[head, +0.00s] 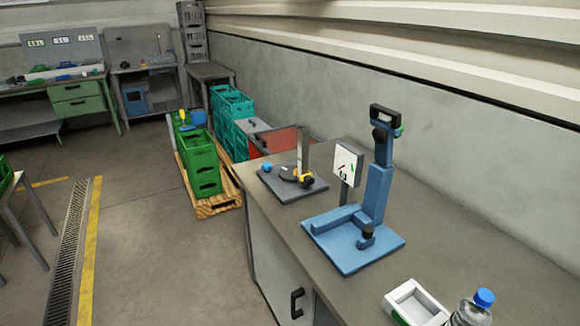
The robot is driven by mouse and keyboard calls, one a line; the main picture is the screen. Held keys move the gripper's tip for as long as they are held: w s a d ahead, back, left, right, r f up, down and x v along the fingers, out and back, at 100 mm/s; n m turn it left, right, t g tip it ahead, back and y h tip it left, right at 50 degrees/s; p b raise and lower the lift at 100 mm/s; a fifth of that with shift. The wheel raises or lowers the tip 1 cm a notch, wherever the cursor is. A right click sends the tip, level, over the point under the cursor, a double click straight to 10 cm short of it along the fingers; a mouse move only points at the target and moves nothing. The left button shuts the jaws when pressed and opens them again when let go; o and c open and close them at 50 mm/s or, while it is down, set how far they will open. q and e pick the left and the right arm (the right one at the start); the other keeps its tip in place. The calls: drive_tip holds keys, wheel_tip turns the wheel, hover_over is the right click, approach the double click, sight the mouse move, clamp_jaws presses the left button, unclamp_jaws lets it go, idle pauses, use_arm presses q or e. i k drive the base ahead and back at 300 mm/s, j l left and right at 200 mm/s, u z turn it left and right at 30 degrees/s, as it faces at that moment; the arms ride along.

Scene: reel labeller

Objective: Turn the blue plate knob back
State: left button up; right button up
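A small blue knob (267,168) sits at the left corner of a dark grey base plate (292,192) on the workbench. The same plate carries a round dark disc, an upright grey post (303,150) and a yellow and black part (306,181). Nearer stands a blue press-like stand (376,195) on a blue plate (345,258), with a black knob (368,233) low on its front and a black handle on top. The knobs' turn positions are too small to tell. Neither gripper is in view.
The workbench (430,230) runs along the wall. A white dial panel (346,163) stands beside the blue stand. A white tray (415,302) and a bottle with a blue cap (484,298) are at the near end. Green crates (200,165) stand on a pallet; floor at left is open.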

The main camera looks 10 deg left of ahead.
sight(266, 167)
drive_tip(key=i+j+z, duration=0.1)
drive_tip(key=z, duration=0.3)
drive_tip(key=i+j+z, duration=0.1)
drive_tip(key=z, duration=0.35)
drive_tip(key=j+z, duration=0.25)
drive_tip(key=z, duration=0.15)
drive_tip(key=i+j+z, duration=0.1)
drive_tip(key=j+z, duration=0.25)
drive_tip(key=j, duration=0.5)
drive_tip(key=j+z, duration=0.35)
drive_tip(key=j, duration=0.55)
drive_tip(key=k+j+z, duration=0.3)
drive_tip(key=j, duration=0.55)
drive_tip(key=i, duration=0.15)
